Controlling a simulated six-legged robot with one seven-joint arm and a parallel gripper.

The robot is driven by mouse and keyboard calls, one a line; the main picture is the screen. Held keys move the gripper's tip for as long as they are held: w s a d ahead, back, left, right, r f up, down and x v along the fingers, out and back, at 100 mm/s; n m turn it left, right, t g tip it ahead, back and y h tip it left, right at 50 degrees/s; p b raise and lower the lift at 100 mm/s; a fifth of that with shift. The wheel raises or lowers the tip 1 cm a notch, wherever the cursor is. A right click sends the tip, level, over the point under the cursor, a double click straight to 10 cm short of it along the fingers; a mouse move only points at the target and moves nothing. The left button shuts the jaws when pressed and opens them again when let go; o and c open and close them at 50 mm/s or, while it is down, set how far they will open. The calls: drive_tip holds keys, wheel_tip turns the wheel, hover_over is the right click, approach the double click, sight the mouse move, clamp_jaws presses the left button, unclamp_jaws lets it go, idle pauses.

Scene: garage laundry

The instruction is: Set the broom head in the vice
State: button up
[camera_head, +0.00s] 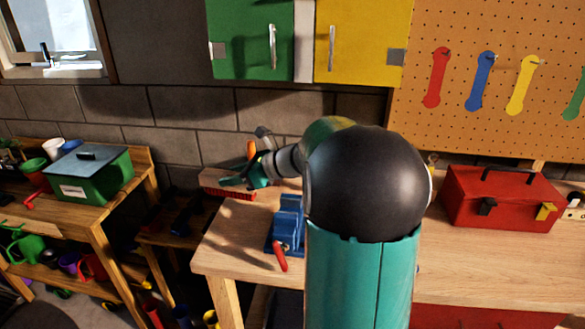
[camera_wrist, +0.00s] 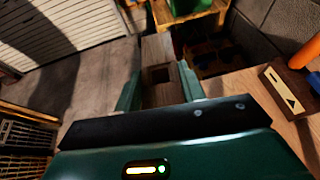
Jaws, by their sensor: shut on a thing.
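The broom head (camera_head: 232,195) is a long wooden block with red bristles pointing down. My gripper (camera_head: 246,179) is shut on it over the back left part of the workbench. In the wrist view the broom head (camera_wrist: 159,48) runs away between the green fingers of my gripper (camera_wrist: 158,88), with a dark square hole in its top. The blue vice (camera_head: 288,226), with a red handle, stands at the bench's left front, right of and nearer than the broom head. My arm hides part of the vice's right side.
The wooden workbench (camera_head: 480,262) carries a red toolbox (camera_head: 505,198) at right. An orange upright thing (camera_head: 250,150) stands behind my gripper. A wooden block with a black arrow (camera_wrist: 284,92) lies right of my gripper. A green box (camera_head: 92,178) sits on the left table.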

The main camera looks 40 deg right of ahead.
wheel_tip(320, 180, up, 2)
drive_tip(key=n+y, duration=0.1)
hover_over(295, 200)
drive_tip(key=s+a, duration=0.2)
drive_tip(key=shift+a+r+g, duration=0.1)
drive_tip(key=shift+a+g, duration=0.05)
drive_tip(key=shift+g, duration=0.25)
drive_tip(key=shift+s, duration=0.1)
drive_tip(key=shift+f, duration=4.9)
drive_tip(key=o, duration=1.2)
